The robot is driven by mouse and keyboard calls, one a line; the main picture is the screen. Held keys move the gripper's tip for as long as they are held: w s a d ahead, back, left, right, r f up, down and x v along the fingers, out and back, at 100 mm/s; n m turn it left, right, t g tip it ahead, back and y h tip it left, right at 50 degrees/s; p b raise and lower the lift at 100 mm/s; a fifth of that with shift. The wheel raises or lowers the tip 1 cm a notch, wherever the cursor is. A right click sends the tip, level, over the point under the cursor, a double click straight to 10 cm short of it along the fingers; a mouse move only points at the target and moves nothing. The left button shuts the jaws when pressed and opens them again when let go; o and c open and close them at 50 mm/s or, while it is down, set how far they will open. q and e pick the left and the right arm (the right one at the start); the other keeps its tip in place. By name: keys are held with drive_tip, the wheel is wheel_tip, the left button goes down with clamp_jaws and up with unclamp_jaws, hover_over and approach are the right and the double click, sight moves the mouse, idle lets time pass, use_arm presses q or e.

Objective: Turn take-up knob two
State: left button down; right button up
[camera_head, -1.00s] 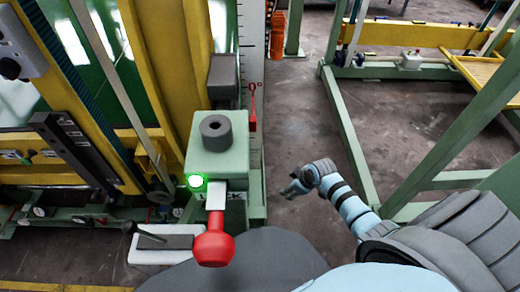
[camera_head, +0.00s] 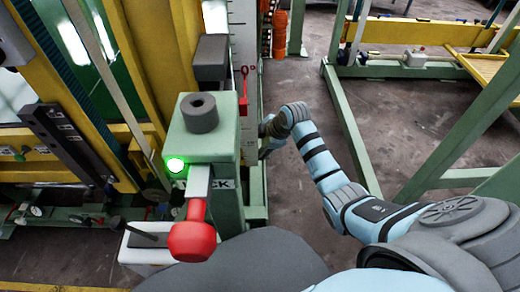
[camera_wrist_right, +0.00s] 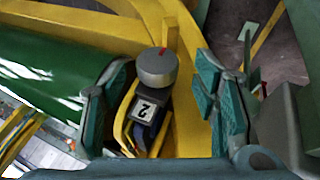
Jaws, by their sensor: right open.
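Take-up knob two (camera_wrist_right: 157,67) shows in the right wrist view as a grey round knob with a red mark on top. A plate with the number 2 (camera_wrist_right: 145,109) sits just below it on a yellow frame. My right gripper (camera_wrist_right: 160,100) is open, with one teal finger on each side of the knob and plate. The fingers look apart from the knob. In the head view my right gripper (camera_head: 270,137) is beside the green pedestal and partly hidden; I cannot make out the knob there. My left gripper is not in view.
The green pedestal (camera_head: 202,142) carries a grey ring, a lit green lamp (camera_head: 175,165) and a red-knobbed lever (camera_head: 192,238). Yellow machine frames stand on the left.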

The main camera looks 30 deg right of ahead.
drive_tip(key=shift+w+a+f, duration=0.15)
drive_tip(key=shift+w+f, duration=0.2)
drive_tip(key=shift+f, duration=0.2)
drive_tip(key=shift+c, duration=0.6)
